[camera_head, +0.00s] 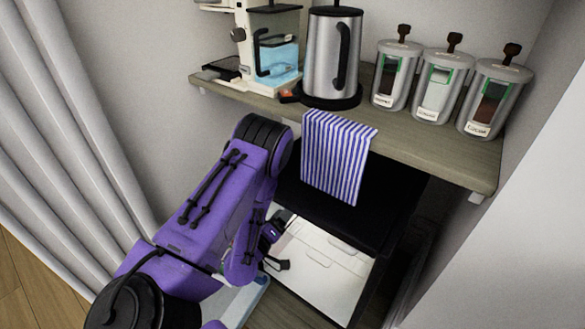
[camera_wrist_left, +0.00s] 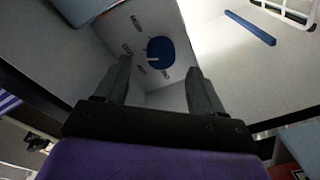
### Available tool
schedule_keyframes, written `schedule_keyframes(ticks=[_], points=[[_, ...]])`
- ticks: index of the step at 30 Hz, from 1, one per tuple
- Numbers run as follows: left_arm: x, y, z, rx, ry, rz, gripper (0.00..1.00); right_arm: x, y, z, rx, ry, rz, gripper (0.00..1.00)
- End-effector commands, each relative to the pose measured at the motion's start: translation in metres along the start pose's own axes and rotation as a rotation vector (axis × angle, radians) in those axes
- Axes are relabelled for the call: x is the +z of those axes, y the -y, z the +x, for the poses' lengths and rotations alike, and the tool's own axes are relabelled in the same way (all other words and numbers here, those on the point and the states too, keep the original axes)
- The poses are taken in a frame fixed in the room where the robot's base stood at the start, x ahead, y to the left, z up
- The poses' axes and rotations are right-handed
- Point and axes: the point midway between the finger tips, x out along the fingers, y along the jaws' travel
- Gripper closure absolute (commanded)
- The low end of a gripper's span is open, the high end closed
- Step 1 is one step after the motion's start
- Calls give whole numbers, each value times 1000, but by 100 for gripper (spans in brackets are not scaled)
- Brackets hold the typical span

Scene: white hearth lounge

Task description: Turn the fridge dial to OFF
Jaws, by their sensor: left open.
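The fridge (camera_head: 395,215) is a black-cased box under the shelf, with its white interior (camera_head: 325,270) showing. In the left wrist view the dial (camera_wrist_left: 163,48) is a round dark blue knob on a pale grey wall. A short white mark on it points toward the picture's left. Small dark labels sit around it, too small to read. My left gripper (camera_wrist_left: 158,70) is open and empty. Its fingers spread to either side below the dial, apparently not touching it. In the head view my left gripper (camera_head: 277,248) is at the fridge's front, and the dial is hidden.
A wooden shelf (camera_head: 430,150) above the fridge holds a coffee machine (camera_head: 245,40), a kettle (camera_head: 325,60) and three canisters (camera_head: 435,90). A striped towel (camera_head: 335,155) hangs from its edge. A curtain (camera_head: 70,130) is at left. A blue strip (camera_wrist_left: 250,28) shows in the wrist view.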

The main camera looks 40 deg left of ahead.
Motion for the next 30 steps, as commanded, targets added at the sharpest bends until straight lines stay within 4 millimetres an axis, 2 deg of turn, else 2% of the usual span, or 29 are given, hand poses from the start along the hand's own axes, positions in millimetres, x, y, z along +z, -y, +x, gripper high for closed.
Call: schedule_keyframes(ticks=[3,6,10,17,22,23,30], points=[[0,0,25,3,-5,-1,31,1,0,2,0,0,0,57],[1,1,39,3,-2,1,31,1,0,3,0,0,0,57],[1,1,48,1,0,1,31,1,0,3,0,0,0,57],[1,1,49,0,0,1,31,1,0,3,0,0,0,57],[1,1,48,1,1,2,84,1,0,3,0,0,0,57],[1,1,48,1,1,2,88,1,0,3,0,0,0,57],[1,1,48,-1,2,-11,87,0,0,1,0,0,0,57]])
